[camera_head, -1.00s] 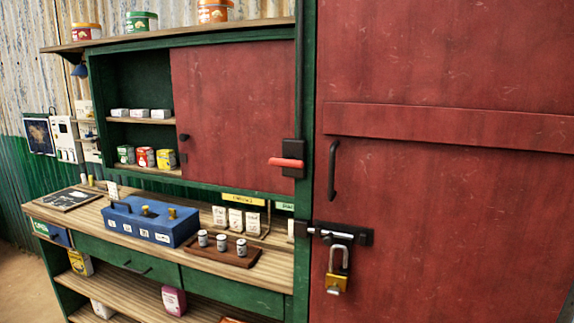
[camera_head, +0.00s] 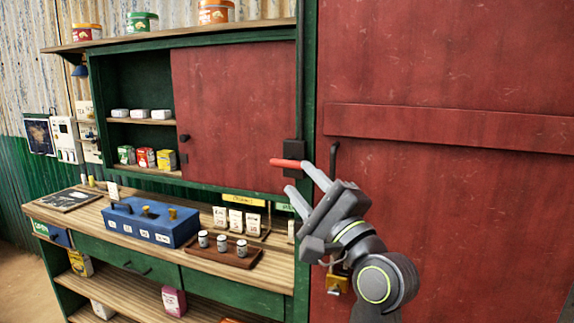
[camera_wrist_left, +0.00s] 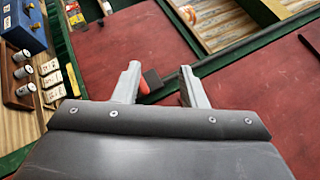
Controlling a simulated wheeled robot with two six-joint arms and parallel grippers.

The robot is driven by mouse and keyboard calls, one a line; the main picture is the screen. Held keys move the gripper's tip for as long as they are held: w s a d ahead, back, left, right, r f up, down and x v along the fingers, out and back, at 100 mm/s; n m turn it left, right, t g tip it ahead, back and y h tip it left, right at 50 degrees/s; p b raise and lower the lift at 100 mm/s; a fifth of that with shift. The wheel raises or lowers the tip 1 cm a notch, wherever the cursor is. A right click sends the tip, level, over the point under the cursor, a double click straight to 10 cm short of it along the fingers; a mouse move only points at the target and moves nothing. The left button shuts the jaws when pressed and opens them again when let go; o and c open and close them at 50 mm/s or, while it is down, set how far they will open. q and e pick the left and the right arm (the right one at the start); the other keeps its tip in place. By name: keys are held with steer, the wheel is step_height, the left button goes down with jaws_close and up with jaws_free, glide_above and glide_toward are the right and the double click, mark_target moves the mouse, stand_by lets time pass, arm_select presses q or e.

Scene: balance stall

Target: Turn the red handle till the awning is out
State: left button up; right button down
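The red handle (camera_head: 284,162) sticks out level to the left from its dark mount on the green post beside the red sliding panel. My left gripper (camera_head: 306,186) is open and empty, with its fingertips just below and right of the handle. In the left wrist view the fingers (camera_wrist_left: 157,78) are spread. The handle's red end (camera_wrist_left: 144,86) shows beside the left finger, with the dark mount between the fingers; I cannot tell if they touch. My right gripper is not in view. No awning shows.
The red door (camera_head: 450,180) fills the right side. A padlock (camera_head: 337,284) hangs partly behind my left arm. Below the handle, the wooden counter (camera_head: 190,265) holds a blue box (camera_head: 150,225), a tray of small cans (camera_head: 238,255) and price cards.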

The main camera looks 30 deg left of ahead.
arm_select(q)
steer(key=w+d+f+n+h, duration=0.1)
steer(key=w+d+n+h, duration=0.15)
steer(key=h, duration=0.25)
steer(key=p, duration=0.6)
glide_toward(289, 165)
steer(key=x, duration=0.3)
steer(key=p+x, duration=0.2)
steer(key=x, duration=0.5)
steer(key=shift+a, duration=0.1)
steer(key=shift+w+a+n, duration=0.25)
steer(key=shift+w+a, duration=0.1)
steer(key=shift+a, duration=0.1)
steer(key=shift+f, duration=0.1)
jaws_close()
